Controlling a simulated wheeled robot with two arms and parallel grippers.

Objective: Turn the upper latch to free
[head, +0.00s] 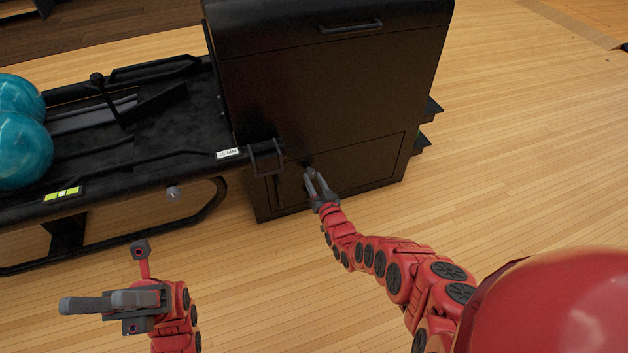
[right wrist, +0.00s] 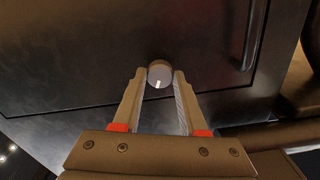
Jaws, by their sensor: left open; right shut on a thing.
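The latch is a small round grey knob (right wrist: 159,70) with a white mark, on the dark front panel in the right wrist view. The mark points toward the bottom of that picture. My right gripper (head: 309,176) reaches the lower door panel of the black cabinet (head: 315,85). In the right wrist view its fingers (right wrist: 158,82) are on either side of the knob and shut on it. In the head view the gripper hides most of the knob. My left gripper (head: 90,302) is open and empty at the lower left, above the floor.
A black ball rack (head: 150,145) with teal balls (head: 22,150) joins the cabinet on the left. A small round knob (head: 173,192) sits under its edge. A dark bracket (head: 266,157) sticks out beside my right gripper. The wooden floor (head: 530,190) on the right is clear.

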